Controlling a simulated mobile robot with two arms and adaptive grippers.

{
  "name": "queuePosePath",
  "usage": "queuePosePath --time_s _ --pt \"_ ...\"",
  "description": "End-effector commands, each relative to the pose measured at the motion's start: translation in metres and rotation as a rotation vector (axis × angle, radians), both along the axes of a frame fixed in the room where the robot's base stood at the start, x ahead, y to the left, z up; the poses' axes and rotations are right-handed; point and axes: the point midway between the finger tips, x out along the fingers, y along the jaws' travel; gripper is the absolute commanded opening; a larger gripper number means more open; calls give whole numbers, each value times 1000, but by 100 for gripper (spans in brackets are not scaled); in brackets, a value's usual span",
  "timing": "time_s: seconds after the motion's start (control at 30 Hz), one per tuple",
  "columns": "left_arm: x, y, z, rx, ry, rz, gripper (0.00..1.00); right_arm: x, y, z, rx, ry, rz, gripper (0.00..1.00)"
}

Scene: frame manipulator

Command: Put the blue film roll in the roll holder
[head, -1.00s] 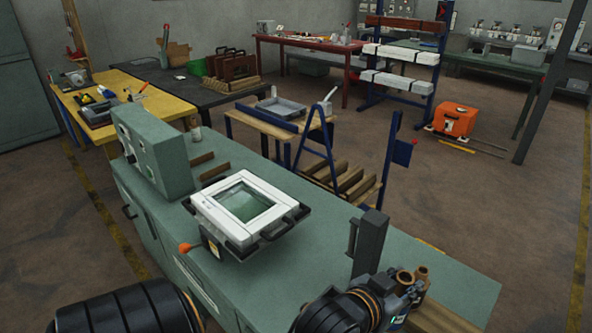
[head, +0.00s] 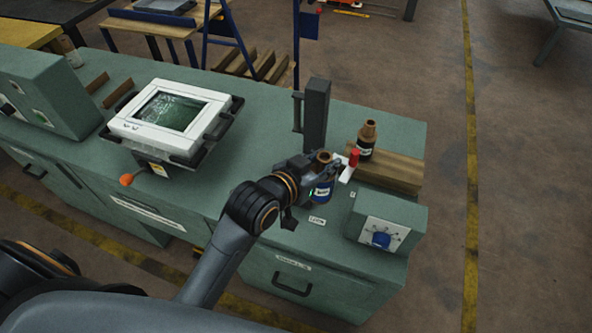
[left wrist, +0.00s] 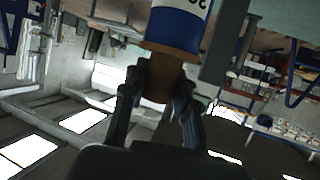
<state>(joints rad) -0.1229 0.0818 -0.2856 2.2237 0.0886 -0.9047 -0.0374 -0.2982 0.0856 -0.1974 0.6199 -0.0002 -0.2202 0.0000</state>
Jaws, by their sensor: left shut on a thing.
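The blue film roll (head: 322,192) has a white label and a brown core end pointing up. My left gripper (head: 316,163) is shut on that brown core. In the left wrist view, the gripper (left wrist: 158,88) pinches the core below the blue body (left wrist: 178,25); that view is upside down. In the head view the roll is near the front of the green bench; I cannot tell whether it touches the top. No part is clearly marked as the roll holder. A dark grey upright post (head: 317,115) stands behind the gripper. My right gripper is not in view.
A dark roll (head: 366,142) with a brown core stands upright by a wooden block (head: 400,172). A red-topped item (head: 353,158) is close beside my gripper. A white-framed screen (head: 172,117) is left.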

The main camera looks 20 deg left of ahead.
Motion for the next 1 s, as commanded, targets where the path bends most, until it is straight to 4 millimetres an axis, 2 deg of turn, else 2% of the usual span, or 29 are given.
queuePosePath --time_s 0.1,0.3,0.5,0.77,0.9,1.0 --pt "24 22 -10 5 -3 6 0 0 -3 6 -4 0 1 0" --pt "60 54 -35 3 0 5 0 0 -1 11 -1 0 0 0" --pt "81 72 -70 1 -2 6 0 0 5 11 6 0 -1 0" --pt "93 82 -90 2 -3 4 0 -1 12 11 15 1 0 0" --pt "92 82 -110 0 0 4 0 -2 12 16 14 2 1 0" --pt "92 82 -118 0 -3 5 0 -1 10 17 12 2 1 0"
